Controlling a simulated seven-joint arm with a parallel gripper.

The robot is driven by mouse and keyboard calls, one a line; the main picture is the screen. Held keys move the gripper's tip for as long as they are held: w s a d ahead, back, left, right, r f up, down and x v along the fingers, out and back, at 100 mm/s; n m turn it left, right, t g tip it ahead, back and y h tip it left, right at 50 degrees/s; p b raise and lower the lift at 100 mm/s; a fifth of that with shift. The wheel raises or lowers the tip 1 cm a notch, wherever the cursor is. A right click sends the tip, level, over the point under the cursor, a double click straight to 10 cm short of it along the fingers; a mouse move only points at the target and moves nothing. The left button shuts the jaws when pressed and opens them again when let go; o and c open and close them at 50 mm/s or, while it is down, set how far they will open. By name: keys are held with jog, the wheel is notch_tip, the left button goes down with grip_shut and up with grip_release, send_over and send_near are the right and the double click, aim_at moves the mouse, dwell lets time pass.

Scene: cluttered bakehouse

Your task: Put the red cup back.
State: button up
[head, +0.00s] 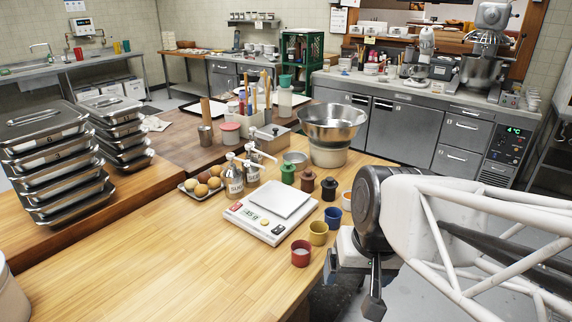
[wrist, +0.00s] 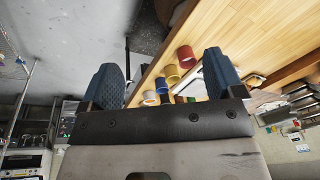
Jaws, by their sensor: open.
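The red cup (head: 300,254) stands upright near the right edge of the wooden worktop, in front of the white scale (head: 262,226). It ends a slanting row with a yellow cup (head: 318,234), a blue cup (head: 333,217) and a white cup (head: 347,200). The wrist view also shows the red cup (wrist: 185,55) between and beyond the fingers, nearer the right one. My gripper (head: 352,276) is open and empty, to the right of the red cup and apart from it, past the worktop edge. The wrist view shows the open fingers (wrist: 164,80).
Pump bottles (head: 234,178), an egg tray (head: 189,188) and a steel bowl (head: 332,122) stand farther back. Stacked steel pans (head: 52,170) stand left.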

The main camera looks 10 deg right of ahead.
jog(key=shift+s+d+r+n+t+h, duration=0.15)
jog(key=shift+s+d+r+n+h, duration=0.1)
jog(key=shift+r+n+h, duration=0.15)
jog(key=shift+s+d+r+n+t+h, duration=0.2)
jog(key=shift+d+r+n, duration=0.1)
jog(key=shift+r, duration=0.2)
dwell(0.8)
